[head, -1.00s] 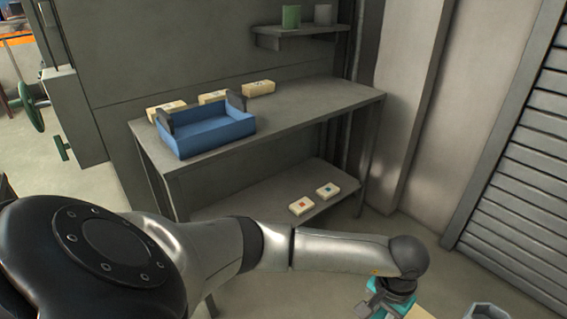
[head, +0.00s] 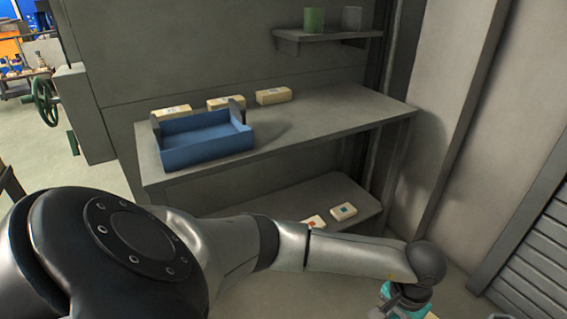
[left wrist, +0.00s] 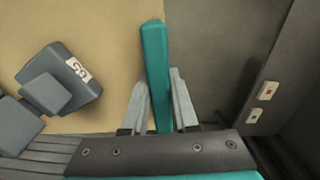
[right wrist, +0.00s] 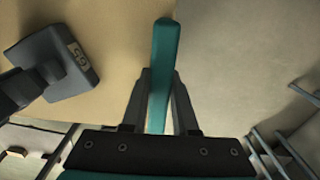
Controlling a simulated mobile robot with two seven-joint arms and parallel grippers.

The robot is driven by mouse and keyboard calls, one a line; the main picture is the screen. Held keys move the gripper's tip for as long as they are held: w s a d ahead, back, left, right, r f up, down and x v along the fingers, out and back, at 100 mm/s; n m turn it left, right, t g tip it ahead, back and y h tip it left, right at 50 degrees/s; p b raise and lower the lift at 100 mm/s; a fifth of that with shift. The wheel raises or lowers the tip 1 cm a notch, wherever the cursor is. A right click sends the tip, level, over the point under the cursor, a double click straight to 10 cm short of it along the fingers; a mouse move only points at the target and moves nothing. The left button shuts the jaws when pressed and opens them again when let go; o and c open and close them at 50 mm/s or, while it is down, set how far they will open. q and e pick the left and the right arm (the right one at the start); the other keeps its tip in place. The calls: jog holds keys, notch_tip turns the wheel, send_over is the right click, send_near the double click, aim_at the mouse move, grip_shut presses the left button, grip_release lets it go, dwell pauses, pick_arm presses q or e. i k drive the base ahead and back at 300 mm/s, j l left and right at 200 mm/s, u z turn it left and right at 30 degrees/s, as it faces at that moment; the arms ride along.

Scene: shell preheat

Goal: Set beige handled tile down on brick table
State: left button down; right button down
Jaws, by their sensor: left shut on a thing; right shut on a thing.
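The beige tile (left wrist: 100,25) fills the upper left of the left wrist view, with a teal bar handle (left wrist: 154,50) along its edge. My left gripper (left wrist: 157,78) is shut on this handle. In the right wrist view the tile (right wrist: 115,30) has another teal handle (right wrist: 163,45), and my right gripper (right wrist: 161,80) is shut on it. In the head view only a beige sliver (head: 432,315) shows beside my left gripper (head: 398,305) at the bottom edge; the right gripper is out of that view. I cannot make out a brick table.
A grey bench (head: 330,115) carries a blue tray (head: 205,148) and several beige blocks (head: 273,96). Its lower shelf (head: 300,195) holds two small marked blocks (head: 343,211). A slatted panel (head: 530,260) stands right. A dark labelled block (left wrist: 60,75) shows against the tile.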

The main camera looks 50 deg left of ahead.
aim_at(307, 119)
jog(key=i+u, duration=0.3)
jog(key=i, duration=0.4)
jog(key=i+l+u, duration=0.1)
jog(key=i+u, duration=0.2)
jog(key=i, duration=0.45)
jog(key=i+u, duration=0.15)
jog(key=i, duration=0.6)
jog(key=i+u, duration=0.1)
jog(key=u, duration=1.45)
